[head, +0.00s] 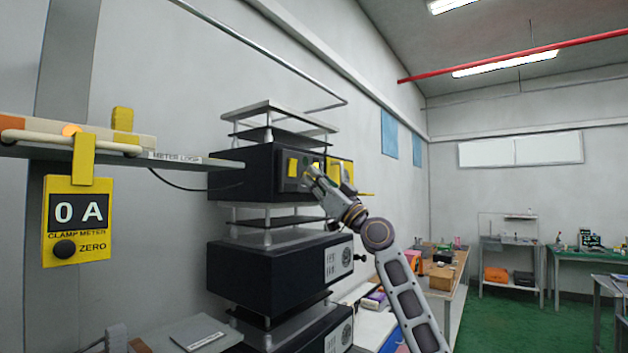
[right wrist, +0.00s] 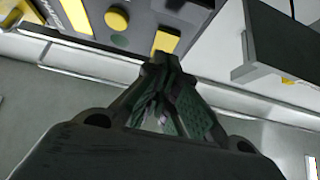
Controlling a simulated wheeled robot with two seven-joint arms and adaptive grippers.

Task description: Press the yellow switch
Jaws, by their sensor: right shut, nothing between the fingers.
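The top black box (head: 250,170) on the rack has a grey control panel with yellow parts on its front. In the right wrist view, a yellow block-shaped switch (right wrist: 165,40) is on this panel, just beyond my fingertips. A round yellow button (right wrist: 117,18) and a round green button (right wrist: 119,40) sit left of it. My right gripper (head: 313,174) is shut and empty, its tips at the panel front. In the wrist view its tips (right wrist: 163,62) overlap the switch's lower edge; I cannot tell whether they touch. The gripper hides part of the panel in the head view. My left gripper is not in view.
A yellow plate (head: 340,172) stands on the box's right side. A shelf (head: 190,162) with a hanging yellow clamp meter (head: 77,220) is at left. Another black box (head: 275,270) is below. A cluttered bench (head: 452,280) lies behind my right arm.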

